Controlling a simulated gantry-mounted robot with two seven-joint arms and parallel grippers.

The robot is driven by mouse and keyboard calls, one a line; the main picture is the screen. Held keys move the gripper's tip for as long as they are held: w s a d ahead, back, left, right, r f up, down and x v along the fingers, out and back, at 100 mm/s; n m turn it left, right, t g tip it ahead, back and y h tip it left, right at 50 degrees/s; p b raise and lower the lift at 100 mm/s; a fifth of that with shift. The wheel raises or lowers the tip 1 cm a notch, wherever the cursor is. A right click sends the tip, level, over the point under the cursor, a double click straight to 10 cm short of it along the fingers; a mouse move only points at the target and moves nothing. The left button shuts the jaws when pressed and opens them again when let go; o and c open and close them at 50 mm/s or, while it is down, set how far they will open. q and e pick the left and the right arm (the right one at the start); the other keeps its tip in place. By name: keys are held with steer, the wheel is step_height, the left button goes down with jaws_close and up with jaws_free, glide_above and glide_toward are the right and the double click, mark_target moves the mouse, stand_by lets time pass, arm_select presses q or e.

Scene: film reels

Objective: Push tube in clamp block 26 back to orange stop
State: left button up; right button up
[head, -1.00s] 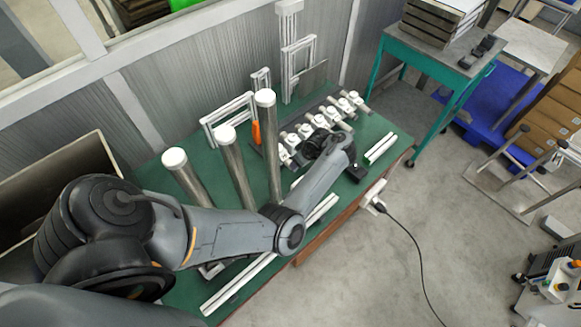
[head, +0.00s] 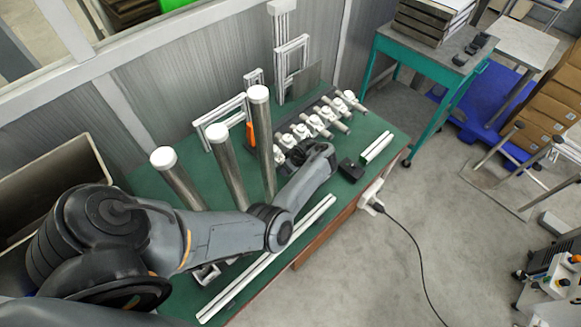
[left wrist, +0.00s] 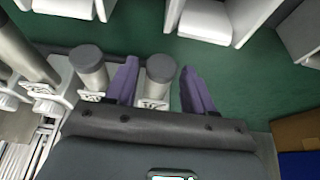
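Several short metal tubes in white clamp blocks (head: 318,123) stand in a row on the green table in the head view. My left gripper (head: 318,152) is at the near side of this row, its fingers hard to make out there. In the left wrist view, the left gripper (left wrist: 158,65) is open. A grey-capped tube (left wrist: 160,69) lies between its two purple fingers, with a clear gap to the right finger. A second capped tube (left wrist: 88,63) is left of the fingers. The block labels are too small to read. My right gripper is not in view.
Tall white-capped posts (head: 258,94) stand left of the row, with an orange piece (head: 250,134) behind them. A small black box (head: 351,169) and white rails (head: 376,148) lie to the right. A long white rail (head: 265,260) runs along the table's front edge.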

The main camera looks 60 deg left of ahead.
arm_select(q)
jaws_close()
steer(key=shift+s+a, duration=0.25)
steer(key=shift+a, duration=0.7)
steer(key=shift+s+a, duration=0.2)
steer(key=shift+a, duration=0.7)
steer(key=shift+o, duration=0.9)
jaws_free()
steer(key=shift+r, duration=0.1)
steer(key=p+v, duration=0.3)
steer(key=v, duration=0.6)
steer(key=shift+r, duration=0.15)
steer(key=shift+d+r, duration=0.35)
steer(key=shift+r, duration=0.3)
